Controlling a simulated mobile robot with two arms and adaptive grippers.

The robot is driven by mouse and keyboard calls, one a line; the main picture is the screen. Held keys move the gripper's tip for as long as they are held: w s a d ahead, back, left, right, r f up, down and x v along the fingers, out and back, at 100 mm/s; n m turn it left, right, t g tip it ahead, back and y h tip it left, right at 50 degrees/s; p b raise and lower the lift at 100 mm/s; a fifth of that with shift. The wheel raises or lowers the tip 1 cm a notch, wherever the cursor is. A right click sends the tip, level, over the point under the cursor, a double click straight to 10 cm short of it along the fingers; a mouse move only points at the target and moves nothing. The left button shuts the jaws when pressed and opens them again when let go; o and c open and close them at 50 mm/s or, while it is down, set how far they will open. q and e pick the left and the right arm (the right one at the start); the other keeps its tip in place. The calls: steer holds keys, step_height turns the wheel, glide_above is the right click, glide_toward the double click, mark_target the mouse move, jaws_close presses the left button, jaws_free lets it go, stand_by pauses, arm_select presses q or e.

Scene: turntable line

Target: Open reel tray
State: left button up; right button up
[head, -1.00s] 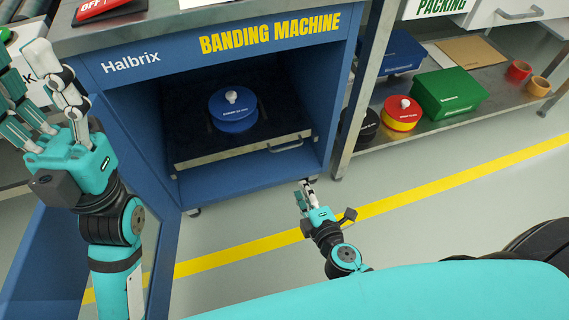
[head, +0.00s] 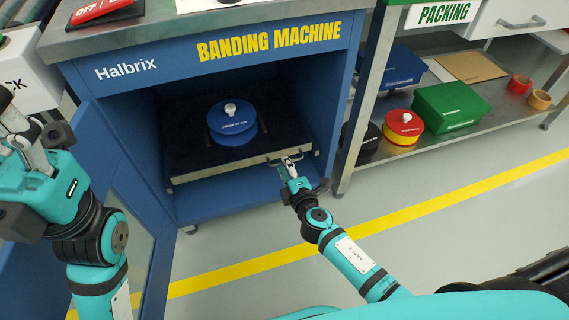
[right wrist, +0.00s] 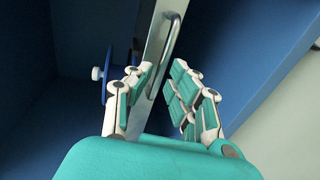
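The reel tray (head: 190,177) is a dark shelf with a pale metal front edge inside the blue banding machine (head: 108,98). A blue reel (head: 232,127) with a white knob sits on it. The tray's bar handle (head: 272,161) is at the right of its front edge. My right gripper (head: 288,162) is at the handle. In the right wrist view, its open fingers (right wrist: 160,78) stand on either side of the handle (right wrist: 173,45); contact is unclear. My left gripper (head: 14,125) is at the left edge, fingers apart and partly out of frame.
The machine's blue door (head: 105,160) stands open on the left, beside my left arm. To the right, a metal shelf holds a red and yellow reel (head: 402,128), a green box (head: 450,107) and tape rolls. The floor in front is clear, with a yellow line (head: 400,210).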

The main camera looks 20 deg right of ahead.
steer(key=shift+x, duration=1.25)
jaws_close()
